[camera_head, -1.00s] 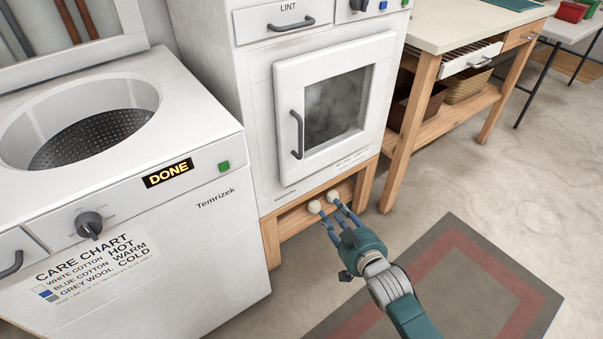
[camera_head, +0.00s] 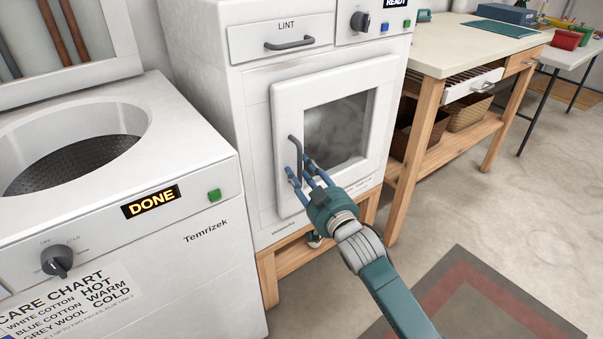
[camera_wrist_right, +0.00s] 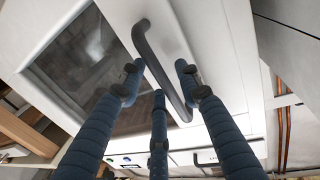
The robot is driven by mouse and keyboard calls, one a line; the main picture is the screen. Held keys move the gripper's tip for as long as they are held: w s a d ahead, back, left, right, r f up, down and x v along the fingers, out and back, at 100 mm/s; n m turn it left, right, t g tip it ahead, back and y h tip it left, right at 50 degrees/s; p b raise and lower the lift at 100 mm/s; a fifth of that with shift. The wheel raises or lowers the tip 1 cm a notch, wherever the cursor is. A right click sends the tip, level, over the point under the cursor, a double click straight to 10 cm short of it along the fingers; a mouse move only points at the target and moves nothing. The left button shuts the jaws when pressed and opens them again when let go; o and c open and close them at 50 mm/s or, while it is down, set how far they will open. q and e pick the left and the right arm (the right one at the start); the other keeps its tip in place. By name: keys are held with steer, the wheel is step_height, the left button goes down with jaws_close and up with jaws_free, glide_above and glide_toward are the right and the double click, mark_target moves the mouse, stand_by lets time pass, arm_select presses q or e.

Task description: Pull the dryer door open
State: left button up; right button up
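The dryer door (camera_head: 375,90) is a white square door with a dark window, and it looks shut. Its grey vertical handle (camera_head: 297,155) is on the door's left side. My right gripper (camera_head: 304,172) is in front of the handle's lower part, with its blue fingers apart. In the right wrist view the handle (camera_wrist_right: 160,70) runs between the spread fingers of the gripper (camera_wrist_right: 158,90). I cannot tell whether any finger touches it. The door (camera_wrist_right: 115,12) also shows behind the handle there. My left gripper is not in view.
A white washer (camera_head: 120,240) with a DONE display stands close on the left. A wooden workbench (camera_head: 430,110) with baskets stands right of the dryer. A grey and red rug (camera_head: 470,300) lies on the open floor in front.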

steer(key=shift+w+a, duration=0.15)
steer(key=shift+w, duration=0.15)
jaws_close()
